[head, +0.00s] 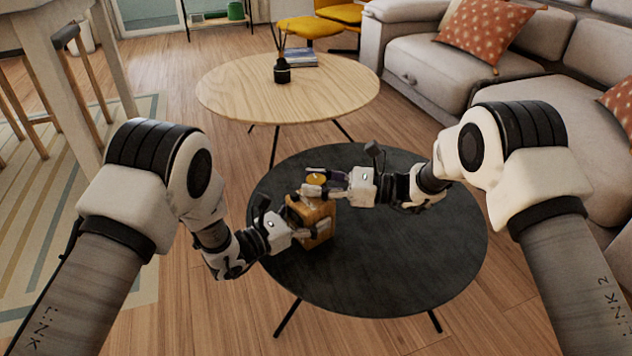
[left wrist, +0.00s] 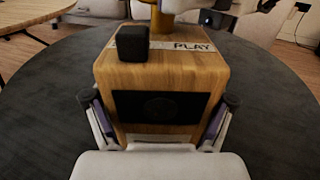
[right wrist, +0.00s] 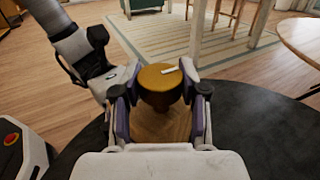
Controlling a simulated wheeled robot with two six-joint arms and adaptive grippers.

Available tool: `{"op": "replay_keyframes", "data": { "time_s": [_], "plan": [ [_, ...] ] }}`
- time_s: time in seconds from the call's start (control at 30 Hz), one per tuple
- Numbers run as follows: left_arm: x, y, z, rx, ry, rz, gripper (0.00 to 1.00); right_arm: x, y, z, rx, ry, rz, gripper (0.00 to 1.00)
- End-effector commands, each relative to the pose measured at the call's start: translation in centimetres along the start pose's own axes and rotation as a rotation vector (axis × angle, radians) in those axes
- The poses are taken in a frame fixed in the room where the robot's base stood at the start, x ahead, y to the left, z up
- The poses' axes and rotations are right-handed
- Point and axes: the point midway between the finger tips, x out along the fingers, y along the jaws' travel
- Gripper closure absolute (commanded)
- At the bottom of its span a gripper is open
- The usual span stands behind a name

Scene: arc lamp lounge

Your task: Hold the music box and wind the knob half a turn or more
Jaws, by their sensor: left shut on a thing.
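The wooden music box (head: 322,226) stands on the dark round table. My left gripper (head: 298,225) is shut on the box, one finger on each side. The round golden knob (right wrist: 159,78) sits above the box top, with a pale mark on it. My right gripper (head: 312,184) is at the knob, its open fingers on either side of it. Whether they touch it is hard to tell.
The dark round table (head: 420,265) is bare to the right of the box. A light wooden table (head: 225,95) stands behind, holding a black reed diffuser (head: 282,72) and books (head: 300,58). A grey sofa (head: 430,85) is at the right.

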Motion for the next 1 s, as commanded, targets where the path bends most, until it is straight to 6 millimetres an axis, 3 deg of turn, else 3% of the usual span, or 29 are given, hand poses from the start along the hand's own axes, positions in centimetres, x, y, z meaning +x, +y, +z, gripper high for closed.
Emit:
{"op": "replay_keyframes", "data": {
  "time_s": [0.07,0.47,1.0],
  "plan": [
    [0.01,-0.04,-0.02,0.0,0.0,-0.001,0.75,0.0,0.01,0.01,0.0,0.0,0.0,0.93],
    [0.02,-0.06,-0.03,0.0,0.001,-0.002,0.75,0.11,0.07,0.11,0.0,-0.003,-0.039,0.93],
    [0.04,-0.11,-0.07,0.001,0.002,-0.003,0.75,0.21,0.15,0.08,-0.002,0.0,-0.396,0.93]
  ]
}}
